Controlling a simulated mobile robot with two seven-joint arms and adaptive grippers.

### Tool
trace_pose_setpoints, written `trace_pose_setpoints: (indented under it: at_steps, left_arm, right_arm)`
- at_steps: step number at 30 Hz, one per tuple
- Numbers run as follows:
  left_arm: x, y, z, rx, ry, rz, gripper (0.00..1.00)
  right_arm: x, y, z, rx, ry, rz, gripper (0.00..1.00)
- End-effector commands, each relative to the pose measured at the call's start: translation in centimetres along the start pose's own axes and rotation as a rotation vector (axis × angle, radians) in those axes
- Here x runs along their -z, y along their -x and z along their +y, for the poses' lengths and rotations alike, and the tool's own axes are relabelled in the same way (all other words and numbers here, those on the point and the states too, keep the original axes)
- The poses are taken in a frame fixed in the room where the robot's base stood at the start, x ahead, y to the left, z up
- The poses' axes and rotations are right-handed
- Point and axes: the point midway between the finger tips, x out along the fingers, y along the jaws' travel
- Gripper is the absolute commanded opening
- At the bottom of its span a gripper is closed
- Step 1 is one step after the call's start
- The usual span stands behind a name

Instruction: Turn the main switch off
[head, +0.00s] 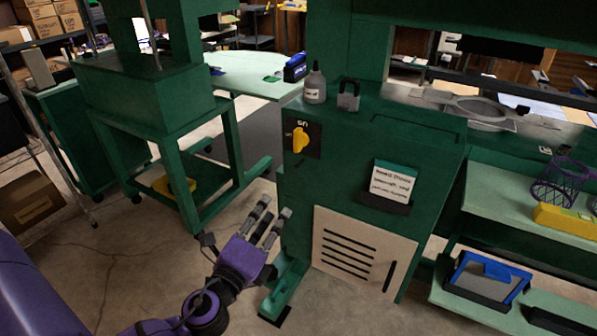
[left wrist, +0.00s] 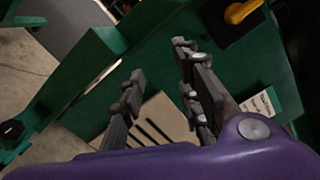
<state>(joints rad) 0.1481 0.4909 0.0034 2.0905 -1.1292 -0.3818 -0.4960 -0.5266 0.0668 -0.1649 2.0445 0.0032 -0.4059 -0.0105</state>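The main switch (head: 299,139) is a yellow rotary handle on a black plate, on the upper front of a green machine cabinet (head: 335,185). Small lettering sits above and left of the handle; the upper marking is hard to read. The switch also shows at the top right of the left wrist view (left wrist: 240,11). My left gripper (head: 268,226) is below the switch and in front of the cabinet, apart from the handle. Its fingers are spread with nothing between them, as the left wrist view (left wrist: 165,90) shows too. My right gripper is out of view.
A white card (head: 393,180) stands in a holder on the cabinet front, above a slotted beige panel (head: 360,250). A grey bottle (head: 315,85) and a padlock (head: 348,95) stand on top. A green machine stand (head: 165,130) is left; a shelf with a blue tray (head: 487,277) is right.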

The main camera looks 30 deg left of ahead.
Motion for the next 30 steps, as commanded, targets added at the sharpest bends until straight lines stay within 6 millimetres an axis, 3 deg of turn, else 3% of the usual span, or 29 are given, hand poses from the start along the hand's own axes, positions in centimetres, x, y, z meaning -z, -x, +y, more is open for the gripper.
trace_pose_setpoints:
  at_steps: [3,6,11,16,24,30]
  left_arm:
    - [-1.9,-2.1,-5.3,0.180,-0.436,-0.089,0.30]
    - [-3.1,-2.0,-8.6,0.257,-0.737,-0.167,0.30]
    - [-3.3,-1.5,-10.5,0.294,-1.034,-0.244,0.30]
    - [-3.4,-2.4,-11.0,0.290,-1.078,-0.252,0.30]
    - [-3.7,-6.5,-12.6,0.290,-1.073,-0.252,0.30]
    - [-3.7,-8.4,-13.0,0.287,-1.073,-0.249,0.30]
  right_arm:
    - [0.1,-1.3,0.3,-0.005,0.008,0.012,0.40]
    - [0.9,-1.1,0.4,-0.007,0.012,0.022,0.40]
    - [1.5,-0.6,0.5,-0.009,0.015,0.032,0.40]
    - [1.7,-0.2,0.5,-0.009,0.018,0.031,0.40]
    - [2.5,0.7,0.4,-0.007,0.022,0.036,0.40]
    - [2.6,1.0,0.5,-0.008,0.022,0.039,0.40]
